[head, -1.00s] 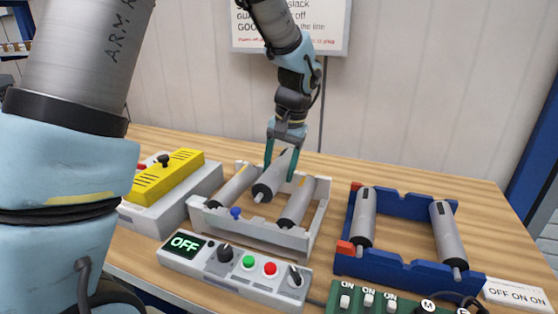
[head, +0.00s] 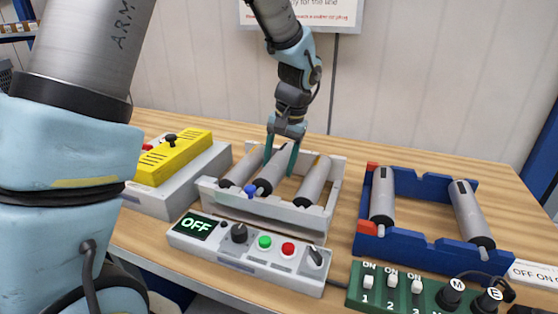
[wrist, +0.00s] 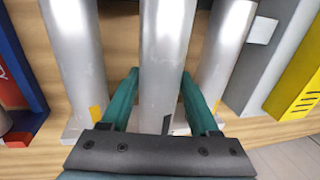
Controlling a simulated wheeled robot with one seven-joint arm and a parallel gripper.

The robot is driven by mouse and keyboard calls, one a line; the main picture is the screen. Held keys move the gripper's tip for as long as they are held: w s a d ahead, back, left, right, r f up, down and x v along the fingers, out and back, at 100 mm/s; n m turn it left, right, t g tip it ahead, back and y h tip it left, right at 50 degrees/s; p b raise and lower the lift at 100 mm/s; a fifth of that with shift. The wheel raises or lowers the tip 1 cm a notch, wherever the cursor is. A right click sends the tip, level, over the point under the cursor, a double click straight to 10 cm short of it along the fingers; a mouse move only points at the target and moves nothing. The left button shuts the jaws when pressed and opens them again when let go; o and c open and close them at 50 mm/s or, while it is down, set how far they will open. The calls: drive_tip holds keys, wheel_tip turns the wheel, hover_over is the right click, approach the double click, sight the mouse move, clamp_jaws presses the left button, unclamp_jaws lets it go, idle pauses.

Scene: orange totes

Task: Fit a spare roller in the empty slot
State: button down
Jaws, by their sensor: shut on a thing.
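My gripper (head: 281,158) has its teal fingers shut on a grey roller (head: 271,173); in the wrist view this held roller (wrist: 166,60) lies between the fingers. It is in the middle of a pale grey frame (head: 270,217), between a left roller (head: 241,167) and a right roller (head: 314,182). The held roller has a dark mark; its neighbours have orange marks. It sits at about their height, but I cannot tell whether its ends are seated. A blue rack (head: 410,243) at right holds two rollers (head: 382,193) (head: 469,208) with a gap between them.
A yellow-topped box (head: 172,158) is at left. A green switch panel (head: 400,290) is in front of the blue rack.

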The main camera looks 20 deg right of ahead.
drive_tip(key=shift+f, duration=0.35)
idle(0.3)
drive_tip(key=shift+f+b, duration=0.35)
drive_tip(key=shift+b, duration=0.05)
drive_tip(key=shift+f, duration=0.45)
idle(0.4)
drive_tip(key=shift+c, duration=0.2)
unclamp_jaws()
drive_tip(key=r, duration=0.3)
drive_tip(key=s+d+r+b, duration=0.1)
drive_tip(key=r, duration=0.3)
drive_tip(key=r+b, duration=0.1)
drive_tip(key=r, duration=0.2)
drive_tip(key=shift+s+d+r, duration=0.25)
drive_tip(key=shift+d+r, duration=0.05)
drive_tip(key=shift+s, duration=0.1)
